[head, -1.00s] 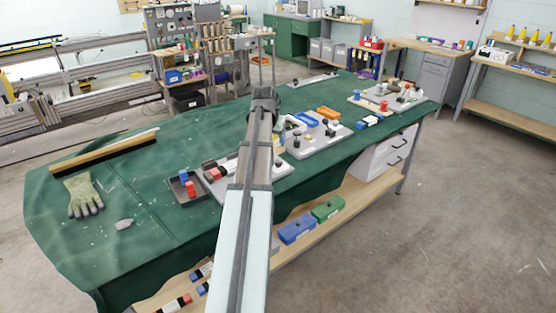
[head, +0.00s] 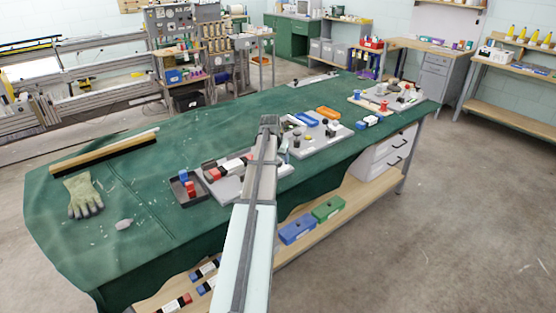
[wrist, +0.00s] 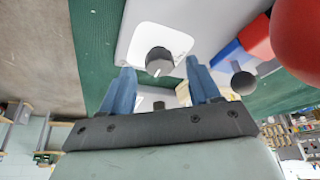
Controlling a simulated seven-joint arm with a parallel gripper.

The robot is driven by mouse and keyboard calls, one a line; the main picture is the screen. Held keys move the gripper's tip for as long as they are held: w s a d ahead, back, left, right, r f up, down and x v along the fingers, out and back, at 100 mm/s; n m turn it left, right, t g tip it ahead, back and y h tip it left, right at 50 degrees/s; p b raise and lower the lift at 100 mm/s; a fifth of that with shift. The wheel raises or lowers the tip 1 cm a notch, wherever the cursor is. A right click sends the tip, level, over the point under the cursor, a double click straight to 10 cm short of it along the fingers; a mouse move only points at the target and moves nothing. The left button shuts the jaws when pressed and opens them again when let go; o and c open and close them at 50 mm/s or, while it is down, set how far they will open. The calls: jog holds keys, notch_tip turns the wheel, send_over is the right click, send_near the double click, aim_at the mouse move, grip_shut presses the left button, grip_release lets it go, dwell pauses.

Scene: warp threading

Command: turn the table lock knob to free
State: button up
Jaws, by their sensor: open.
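In the wrist view a dark round knob (wrist: 158,62) with a short white pointer mark sits on a white plate (wrist: 178,38) on a light grey panel. My gripper (wrist: 160,65) is open, with its two blue fingers apart. The knob appears between and just beyond the fingertips, with no visible contact. I cannot read any label for its positions. In the head view my gripper is mostly hidden by my own arm, over the grey boards on the green table (head: 150,190). I cannot tell which knob there is the same one.
A red ball-shaped part (wrist: 298,35) is close at the wrist view's upper right, near a smaller dark ball knob (wrist: 243,83). In the head view a dark tray (head: 188,190) with red and blue pieces, a glove (head: 84,195) and a brush (head: 105,152) lie left of my arm.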

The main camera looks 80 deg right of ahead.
jog(key=shift+d+f, duration=0.2)
jog(key=shift+f, duration=0.3)
jog(key=shift+c, duration=0.2)
jog(key=c, duration=1)
